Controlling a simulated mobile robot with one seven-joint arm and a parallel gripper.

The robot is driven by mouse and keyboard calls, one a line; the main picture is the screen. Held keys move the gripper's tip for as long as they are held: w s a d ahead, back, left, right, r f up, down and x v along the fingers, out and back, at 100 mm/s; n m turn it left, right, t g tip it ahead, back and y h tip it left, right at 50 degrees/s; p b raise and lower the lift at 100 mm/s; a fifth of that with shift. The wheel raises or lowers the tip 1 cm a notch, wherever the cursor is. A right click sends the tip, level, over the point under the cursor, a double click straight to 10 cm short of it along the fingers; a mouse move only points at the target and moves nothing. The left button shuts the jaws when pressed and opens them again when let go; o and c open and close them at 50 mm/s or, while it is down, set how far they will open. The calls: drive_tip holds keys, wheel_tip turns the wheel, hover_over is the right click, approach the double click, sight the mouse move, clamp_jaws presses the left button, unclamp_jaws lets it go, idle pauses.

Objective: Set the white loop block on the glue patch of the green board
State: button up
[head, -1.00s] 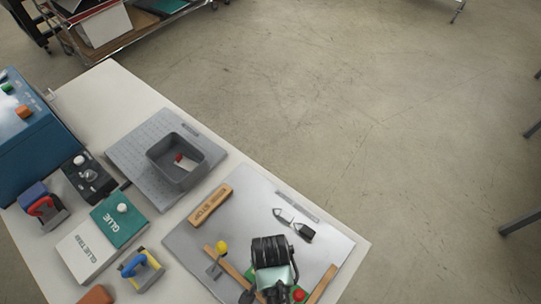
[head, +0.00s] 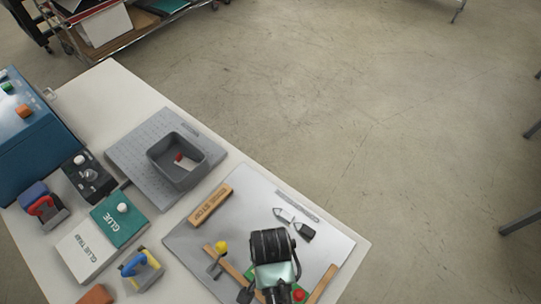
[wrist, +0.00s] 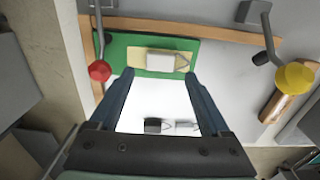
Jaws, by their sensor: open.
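In the wrist view a white loop block (wrist: 165,60) lies on the tan glue patch (wrist: 136,57) of the green board (wrist: 117,50), its pointed loop toward the right. My gripper (wrist: 160,74) is open, its fingers apart on either side and just short of the block in the picture; nothing is held. Whether the fingers still touch it I cannot tell. In the head view my arm hides the block and most of the board.
A dark loop piece (head: 304,233) and a pale loop piece (head: 284,214) lie on the metal plate (head: 250,195). A yellow-knobbed clamp (head: 221,246) and a red knob (head: 298,295) flank the board by wooden strips. A grey bin (head: 180,178) stands beyond.

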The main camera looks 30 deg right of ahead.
wheel_tip(320, 180, up, 8)
drive_tip(key=shift+r, duration=0.2)
drive_tip(key=w+d+r+n+t+h, duration=0.2)
drive_tip(key=w+r+n+t, duration=0.35)
drive_tip(key=w+r, duration=0.75)
drive_tip(key=w+a+r+n+t, duration=0.1)
drive_tip(key=w+r+t, duration=0.3)
drive_tip(key=r, duration=0.3)
drive_tip(key=w+a+r+t, duration=0.1)
drive_tip(key=w+r+t, duration=0.2)
drive_tip(key=w+r, duration=0.35)
drive_tip(key=s+a+r+n+t, duration=0.1)
drive_tip(key=a+r+n+t, duration=0.15)
drive_tip(key=r, duration=0.55)
drive_tip(key=s+a+r+n+t, duration=0.1)
drive_tip(key=a+r+t, duration=0.15)
drive_tip(key=r, duration=0.65)
drive_tip(key=s+a+r+n+t, duration=0.1)
drive_tip(key=r+t, duration=0.3)
drive_tip(key=r, duration=0.4)
drive_tip(key=s+a+r+n+t+y, duration=0.2)
drive_tip(key=s+r+t, duration=0.4)
drive_tip(key=s+r, duration=0.3)
wheel_tip(320, 180, up, 4)
drive_tip(key=shift+s+a+r+n, duration=0.2)
drive_tip(key=shift+s+a+n, duration=0.1)
drive_tip(key=shift+a+n, duration=0.3)
drive_tip(key=shift+a, duration=0.1)
